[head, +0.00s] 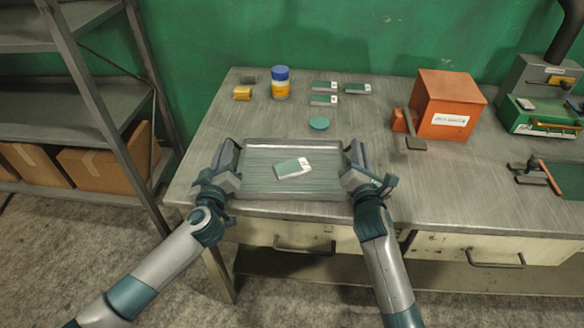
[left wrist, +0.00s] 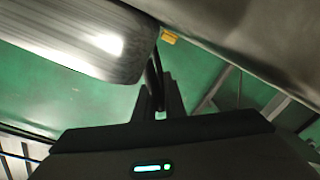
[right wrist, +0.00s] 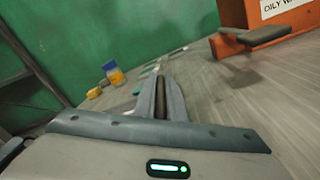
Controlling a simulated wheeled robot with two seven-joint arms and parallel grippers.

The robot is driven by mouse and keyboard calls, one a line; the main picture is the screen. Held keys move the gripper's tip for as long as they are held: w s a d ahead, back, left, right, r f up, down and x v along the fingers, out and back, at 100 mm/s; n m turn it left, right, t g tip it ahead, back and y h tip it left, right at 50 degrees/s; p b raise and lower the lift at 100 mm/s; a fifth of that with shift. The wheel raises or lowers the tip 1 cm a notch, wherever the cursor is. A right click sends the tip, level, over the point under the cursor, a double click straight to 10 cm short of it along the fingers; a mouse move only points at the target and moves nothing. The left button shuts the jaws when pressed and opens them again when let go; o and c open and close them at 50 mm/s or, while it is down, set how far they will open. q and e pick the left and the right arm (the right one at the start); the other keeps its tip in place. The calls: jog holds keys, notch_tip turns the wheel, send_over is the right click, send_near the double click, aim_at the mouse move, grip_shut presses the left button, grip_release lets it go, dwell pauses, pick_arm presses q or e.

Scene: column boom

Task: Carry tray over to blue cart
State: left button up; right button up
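The metal tray (head: 252,188) lies near the front edge of the workbench, with a green and white box (head: 292,168) lying in it. My left gripper (head: 232,165) is at the tray's left end. In the left wrist view a dark handle bar of the tray (left wrist: 70,40) runs between its close-set fingers (left wrist: 160,100). My right gripper (head: 352,165) is at the tray's right end. In the right wrist view its fingers (right wrist: 162,98) are close together with a thin dark strip between them. The fingertips are small or hidden in the head view. No blue cart is in view.
On the workbench (head: 330,225) are a green disc (head: 319,123), several green and white boxes (head: 324,100), a blue-capped jar (head: 281,84), a yellow block (head: 242,93) and an orange bin (head: 447,105). A shelf rack (head: 140,95) stands close at the left. Floor shows at lower left.

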pick_arm(q)
jog(key=shift+w+r, duration=0.1)
jog(key=shift+r, duration=0.15)
grip_shut()
pick_arm(e)
jog(key=shift+r, duration=0.25)
grip_shut()
